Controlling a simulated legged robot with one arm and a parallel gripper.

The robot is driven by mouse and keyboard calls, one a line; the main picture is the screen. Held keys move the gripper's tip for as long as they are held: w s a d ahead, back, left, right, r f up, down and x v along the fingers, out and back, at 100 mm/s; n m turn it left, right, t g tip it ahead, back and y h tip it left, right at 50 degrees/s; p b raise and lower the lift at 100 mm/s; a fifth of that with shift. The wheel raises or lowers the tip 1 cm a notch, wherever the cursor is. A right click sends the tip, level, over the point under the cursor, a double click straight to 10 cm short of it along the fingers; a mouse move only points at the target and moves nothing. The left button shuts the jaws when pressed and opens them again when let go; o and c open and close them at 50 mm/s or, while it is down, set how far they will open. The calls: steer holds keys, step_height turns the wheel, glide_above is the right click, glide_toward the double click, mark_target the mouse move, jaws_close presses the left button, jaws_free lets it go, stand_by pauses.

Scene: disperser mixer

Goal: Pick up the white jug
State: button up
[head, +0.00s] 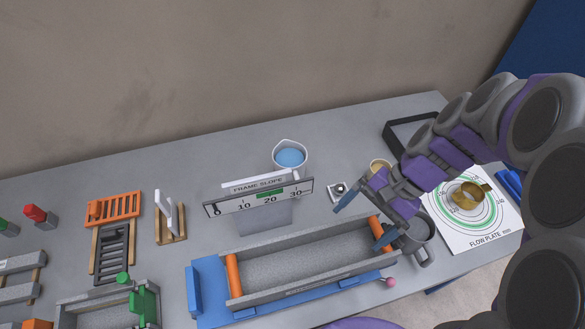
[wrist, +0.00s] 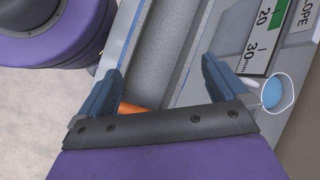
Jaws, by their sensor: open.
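The white jug (head: 290,147) stands on the grey table behind the slope scale, with light blue liquid inside. Its white rim and blue liquid also show at the right edge of the wrist view (wrist: 277,92). My gripper (head: 365,219) is open, with its blue fingers spread and nothing seen between them. It is over the right end of the grey trough, to the right of the jug and nearer the front, apart from it. In the wrist view my gripper (wrist: 161,72) has the trough between its fingers, and the jug lies outside the right finger.
The "Frame slope" scale (head: 258,197) stands just in front of the jug. The trough (head: 300,262) sits on a blue base with orange bars. A grey mug (head: 418,240), a tan cup (head: 380,166) and a flow plate (head: 480,235) are near my arm.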

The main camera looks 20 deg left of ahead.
mark_target(300, 168)
steer(key=w+a+f+m+t+y+p, duration=0.1)
steer(key=w+f+m+y+p, duration=0.35)
steer(key=w, duration=0.75)
steer(key=w+a+f+m+t+y+p, duration=0.15)
steer(key=w+f+m+y, duration=0.4)
steer(key=w, duration=0.65)
steer(key=s+a+f+b, duration=0.1)
steer(key=a+f, duration=0.1)
steer(key=a, duration=0.3)
steer(key=s+a+f+m+h+b, duration=0.1)
steer(key=a+f, duration=0.1)
steer(key=a, duration=0.3)
steer(key=a+f+h+b, duration=0.1)
steer(key=a+f, duration=0.2)
steer(key=a, duration=0.2)
steer(key=shift+s+a+b, duration=0.4)
steer(key=shift+g, duration=0.25)
steer(key=shift+c, duration=0.2)
steer(key=shift+d, duration=0.1)
steer(key=c, duration=0.9)
